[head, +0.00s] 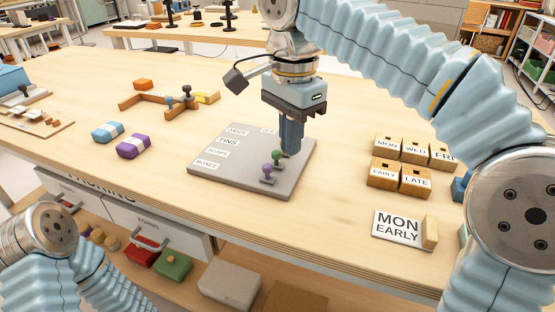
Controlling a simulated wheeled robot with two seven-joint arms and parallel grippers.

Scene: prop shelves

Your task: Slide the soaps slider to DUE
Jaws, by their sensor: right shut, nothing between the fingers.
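A grey slider board (240,180) lies on the wooden table, with white row labels on its left side. The SOAPS label (217,153) sits below TINS (228,141) and above BOXES (207,164). A green knob (277,155) stands on the right part of the board, seemingly in line with SOAPS. A purple knob (267,169) stands just nearer, seemingly in line with BOXES. My right gripper (290,151) points down, shut and empty, just right of the green knob; I cannot tell whether they touch. It hides the board's far right part. A column label (268,130) is partly hidden and unreadable.
Wooden blocks with day and time labels (401,179) and a MON EARLY sign (398,228) stand to the right. Blue (107,132) and purple (133,146) wrapped bundles lie left of the board. A wooden rack (160,103) is behind. The table front is clear.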

